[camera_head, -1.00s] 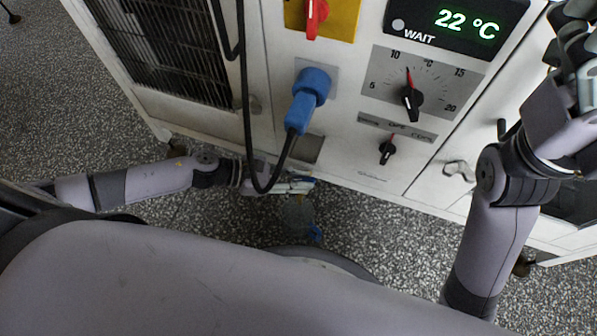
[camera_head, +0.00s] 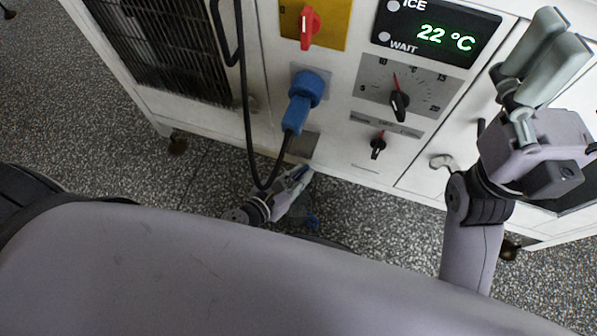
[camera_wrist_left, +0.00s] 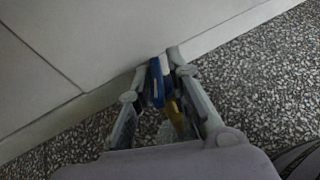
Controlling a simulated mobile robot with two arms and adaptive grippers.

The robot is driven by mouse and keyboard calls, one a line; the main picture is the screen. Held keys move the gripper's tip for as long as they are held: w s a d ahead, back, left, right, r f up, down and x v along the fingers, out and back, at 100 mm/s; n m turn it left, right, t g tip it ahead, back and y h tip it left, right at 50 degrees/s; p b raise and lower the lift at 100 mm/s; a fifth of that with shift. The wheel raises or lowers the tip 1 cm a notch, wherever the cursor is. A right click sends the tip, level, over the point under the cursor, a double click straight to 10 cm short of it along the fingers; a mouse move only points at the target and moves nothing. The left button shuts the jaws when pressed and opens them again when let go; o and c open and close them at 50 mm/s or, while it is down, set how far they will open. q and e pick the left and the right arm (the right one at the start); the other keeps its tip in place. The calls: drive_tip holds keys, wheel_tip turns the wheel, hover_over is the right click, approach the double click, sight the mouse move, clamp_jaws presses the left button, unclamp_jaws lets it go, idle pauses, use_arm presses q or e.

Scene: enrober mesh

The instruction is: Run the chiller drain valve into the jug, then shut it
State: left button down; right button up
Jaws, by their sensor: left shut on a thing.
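The chiller (camera_head: 340,165) is a white cabinet with a green 22 °C display. My left gripper (camera_head: 299,178) is low at its bottom front edge, below the blue plug. In the left wrist view, my left gripper (camera_wrist_left: 163,72) is shut on the blue valve handle (camera_wrist_left: 157,84). Brass of the drain valve (camera_wrist_left: 175,118) shows below the handle. The jug (camera_head: 312,222) is on the floor below, mostly hidden by my gripper; only a bluish part shows. I cannot see whether water runs. My right gripper (camera_head: 545,58) is raised at the right, apart from the cabinet; its finger gap is unclear.
A blue plug (camera_head: 303,102) with a hanging black cable (camera_head: 249,120) is just above my left gripper. A red switch (camera_head: 310,27), a temperature dial (camera_head: 399,104) and a small selector knob (camera_head: 378,146) are on the panel. The speckled floor (camera_head: 205,180) is clear at the left.

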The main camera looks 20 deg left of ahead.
use_arm(q)
drive_tip(key=shift+w+a+n+t+y, duration=0.2)
drive_tip(key=shift+a+n+t+y, duration=0.1)
drive_tip(key=shift+a+y, duration=0.15)
drive_tip(key=c, duration=1.7)
unclamp_jaws()
drive_tip(key=shift+s+d, duration=0.1)
drive_tip(key=shift+d, duration=0.1)
drive_tip(key=shift+s, duration=0.1)
drive_tip(key=shift+v, duration=5.9)
drive_tip(key=shift+r, duration=0.1)
